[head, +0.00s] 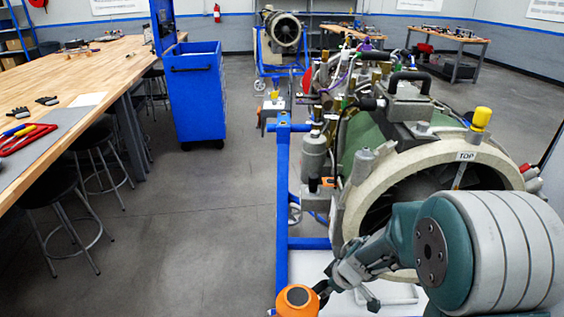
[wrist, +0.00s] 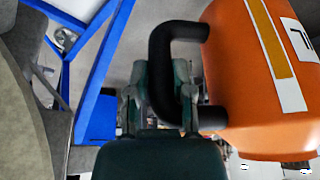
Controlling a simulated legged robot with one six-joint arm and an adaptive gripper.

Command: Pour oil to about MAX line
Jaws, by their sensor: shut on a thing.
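An orange container (head: 298,309) with a dark round top shows at the bottom edge of the head view, partly cut off. In the wrist view the orange container (wrist: 250,110) fills the right side, with an amber strip, a white label and a black handle (wrist: 160,60). My gripper (wrist: 160,95) is shut on that handle; in the head view my gripper (head: 328,283) is just right of the container. The turbine engine (head: 400,150) stands behind, with a yellow cap (head: 481,118) on top. No MAX line is readable.
The engine rests on a blue stand (head: 282,200), close to the container. A wooden workbench (head: 60,75) with stools is on the left, and a blue cart (head: 197,95) stands beyond. The grey floor (head: 190,220) between bench and stand is clear.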

